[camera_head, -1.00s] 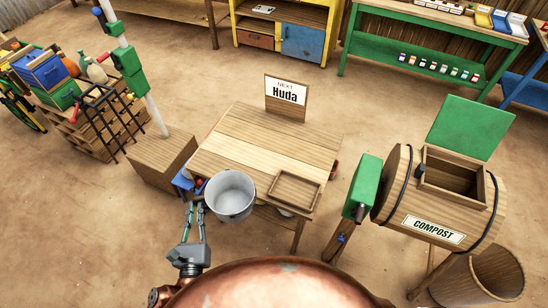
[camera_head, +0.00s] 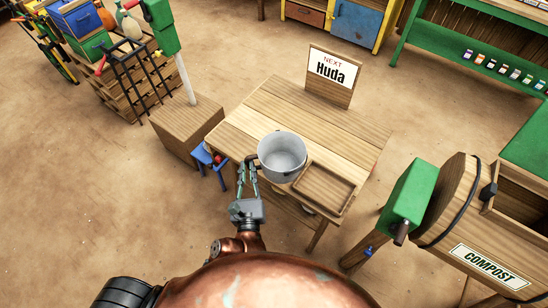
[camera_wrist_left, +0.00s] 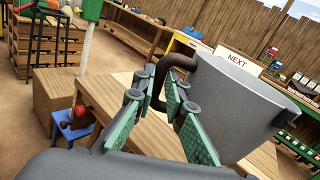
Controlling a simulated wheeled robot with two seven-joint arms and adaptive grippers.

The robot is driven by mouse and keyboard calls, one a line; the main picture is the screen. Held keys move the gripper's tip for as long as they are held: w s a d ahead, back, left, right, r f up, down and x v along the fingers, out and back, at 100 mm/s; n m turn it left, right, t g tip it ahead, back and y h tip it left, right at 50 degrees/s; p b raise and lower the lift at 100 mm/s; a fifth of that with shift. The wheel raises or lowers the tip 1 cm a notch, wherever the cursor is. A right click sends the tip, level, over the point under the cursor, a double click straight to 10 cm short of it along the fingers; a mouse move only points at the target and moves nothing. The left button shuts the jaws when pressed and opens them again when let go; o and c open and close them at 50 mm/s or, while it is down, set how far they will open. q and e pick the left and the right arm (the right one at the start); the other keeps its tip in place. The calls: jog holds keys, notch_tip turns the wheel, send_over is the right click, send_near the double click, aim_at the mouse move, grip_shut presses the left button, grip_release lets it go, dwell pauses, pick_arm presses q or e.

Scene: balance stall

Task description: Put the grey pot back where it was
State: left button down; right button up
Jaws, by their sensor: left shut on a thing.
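The grey pot (camera_head: 282,160) is an open, empty metal pot with a dark handle. In the head view it is over the front left part of the wooden table (camera_head: 262,112), just left of a shallow wooden tray (camera_head: 325,207). I cannot tell if its base touches the table. My left gripper (camera_head: 249,172) is shut on the pot's handle at its left side. In the left wrist view the pot (camera_wrist_left: 240,105) fills the right, and the dark handle (camera_wrist_left: 160,85) passes between the green fingers (camera_wrist_left: 165,100). My right gripper is not in view.
A sign reading "NEXT Huda" (camera_head: 334,72) stands at the table's back. A blue stool (camera_head: 207,158) and a wooden box (camera_head: 186,128) are left of the table. A compost barrel (camera_head: 455,205) with a green part stands at the right. The table's middle and back are clear.

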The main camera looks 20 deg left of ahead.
pick_arm(q)
jog(key=shift+w+f, duration=0.25)
jog(key=w+a+f+b, duration=0.2)
jog(key=w+f, duration=0.2)
jog(key=w+a+f+b, duration=0.2)
jog(key=w+f, duration=0.2)
jog(key=w+a+f+b, duration=0.2)
jog(key=w+f, duration=0.2)
jog(key=f, duration=0.1)
jog(key=shift+w, duration=0.15)
jog(key=shift+r, duration=0.2)
jog(key=c, duration=2.4)
grip_release()
jog(key=shift+f, duration=0.25)
jog(key=o, duration=0.4)
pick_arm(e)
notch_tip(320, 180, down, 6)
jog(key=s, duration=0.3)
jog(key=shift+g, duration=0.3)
pick_arm(q)
jog(key=shift+o, duration=0.2)
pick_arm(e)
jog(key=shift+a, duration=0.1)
